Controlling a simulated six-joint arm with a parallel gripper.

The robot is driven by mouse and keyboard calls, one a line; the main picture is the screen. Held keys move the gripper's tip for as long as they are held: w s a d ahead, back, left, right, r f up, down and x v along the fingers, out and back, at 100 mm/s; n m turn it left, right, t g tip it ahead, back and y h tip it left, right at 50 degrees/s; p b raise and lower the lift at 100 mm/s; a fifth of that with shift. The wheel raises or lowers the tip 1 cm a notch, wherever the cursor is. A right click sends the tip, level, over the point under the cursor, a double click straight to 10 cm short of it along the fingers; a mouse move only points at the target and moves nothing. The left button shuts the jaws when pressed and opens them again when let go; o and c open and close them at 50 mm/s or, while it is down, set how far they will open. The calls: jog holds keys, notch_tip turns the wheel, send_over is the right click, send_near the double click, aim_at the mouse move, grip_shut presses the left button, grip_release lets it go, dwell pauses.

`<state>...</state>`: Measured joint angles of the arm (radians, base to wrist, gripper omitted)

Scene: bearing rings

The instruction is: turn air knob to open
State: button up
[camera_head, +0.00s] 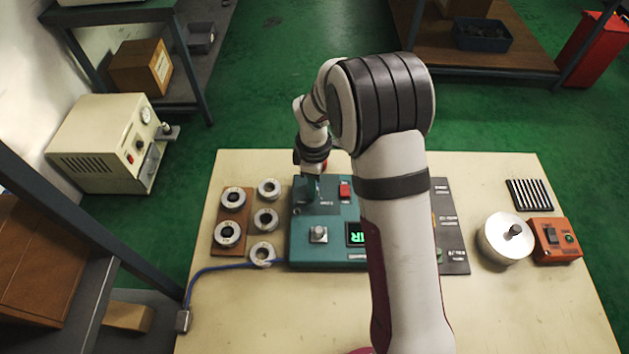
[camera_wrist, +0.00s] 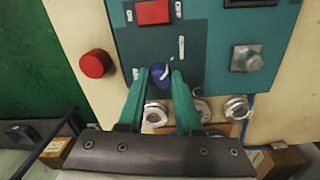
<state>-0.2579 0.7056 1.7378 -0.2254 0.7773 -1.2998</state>
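A teal control box (camera_head: 300,250) stands on the table, with a green-lit display (camera_head: 357,236) partly hidden by my arm. The blue air knob (camera_wrist: 161,76) with a white mark shows in the wrist view on the teal panel (camera_wrist: 210,50). My gripper (camera_wrist: 163,77) points at the panel, its two teal fingers on either side of the knob. The fingers are apart, and a small gap shows at the right; contact cannot be made out. In the head view my gripper (camera_head: 312,188) is over the box's far left corner and hides the knob.
A red round button (camera_wrist: 96,64) is beside the panel. Several bearing rings (camera_head: 265,219) lie left of the box. A metal pot (camera_head: 500,240) stands right; the front table is clear.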

grip_shut()
jog(key=m, duration=0.8)
jog(key=shift+m, duration=0.3)
jog(key=m, duration=0.4)
jog(key=shift+a+m, duration=0.1)
jog(key=shift+m, duration=0.2)
jog(key=m, duration=0.4)
jog(key=shift+m, duration=0.3)
